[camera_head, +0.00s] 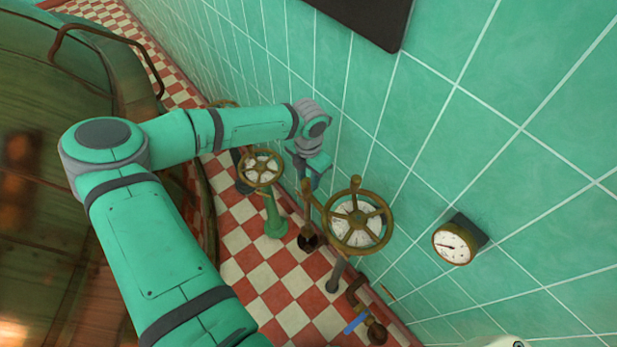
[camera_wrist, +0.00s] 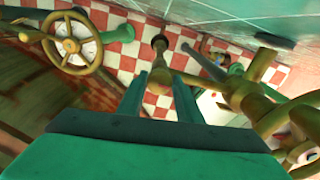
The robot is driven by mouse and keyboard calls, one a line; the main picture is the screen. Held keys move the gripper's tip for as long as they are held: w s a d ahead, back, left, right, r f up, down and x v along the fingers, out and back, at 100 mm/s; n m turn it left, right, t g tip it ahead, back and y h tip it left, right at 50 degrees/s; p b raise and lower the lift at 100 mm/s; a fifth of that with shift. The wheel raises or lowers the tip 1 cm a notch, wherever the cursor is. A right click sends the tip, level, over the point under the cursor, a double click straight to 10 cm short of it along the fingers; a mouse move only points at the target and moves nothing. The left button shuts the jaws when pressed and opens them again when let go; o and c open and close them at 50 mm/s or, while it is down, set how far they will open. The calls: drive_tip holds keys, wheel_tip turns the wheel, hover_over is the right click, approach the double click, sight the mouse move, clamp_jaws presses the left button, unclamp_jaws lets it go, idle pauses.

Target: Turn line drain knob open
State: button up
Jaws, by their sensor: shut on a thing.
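A slim brass upright with a dark flared foot (camera_head: 307,238) stands on the floor between two handwheels. I take it for the line drain knob; no label is readable. My gripper (camera_head: 308,178) points down at its top from the end of the bent green arm. In the wrist view both fingers of my gripper (camera_wrist: 159,78) reach forward and are shut on the top of this upright. Its brass lower end (camera_wrist: 159,43) shows beyond the fingertips.
A brass handwheel (camera_head: 357,222) stands close right of my gripper, and a smaller one (camera_head: 261,168) on a green pedestal stands left. A blue-handled valve (camera_head: 356,323) sits low at front. A gauge (camera_head: 454,244) hangs on the tiled wall.

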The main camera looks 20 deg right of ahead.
sight(308, 181)
drive_tip(key=shift+n, duration=0.6)
drive_tip(key=o, duration=1)
drive_tip(key=shift+o, duration=0.2)
wheel_tip(308, 181, up, 11)
drive_tip(key=shift+f, duration=0.1)
